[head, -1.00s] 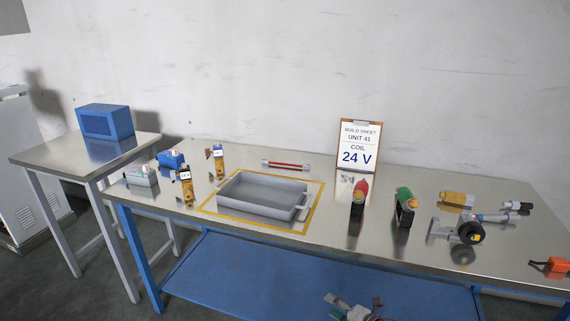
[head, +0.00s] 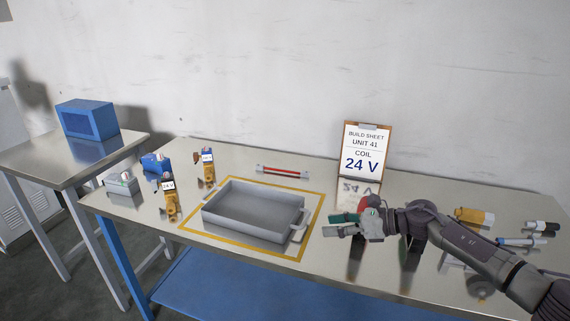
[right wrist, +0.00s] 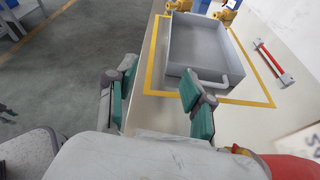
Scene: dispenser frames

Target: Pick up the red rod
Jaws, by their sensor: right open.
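The red rod (head: 283,172) lies flat at the back of the steel table, behind the grey tray, with a light grey block at each end. It also shows at the upper right of the right wrist view (right wrist: 272,62). My right gripper (head: 335,230) is open and empty, to the right of the tray and in front of the build sheet, well short of the rod. In the right wrist view its green-padded fingers (right wrist: 162,92) stand apart with nothing between them. My left gripper is not in view.
The grey tray (head: 222,224) sits inside a yellow outline. The build sheet stand (head: 361,155) is upright behind my right gripper. Small yellow parts (head: 168,197) stand left of the tray. A blue box (head: 87,119) sits on the side table.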

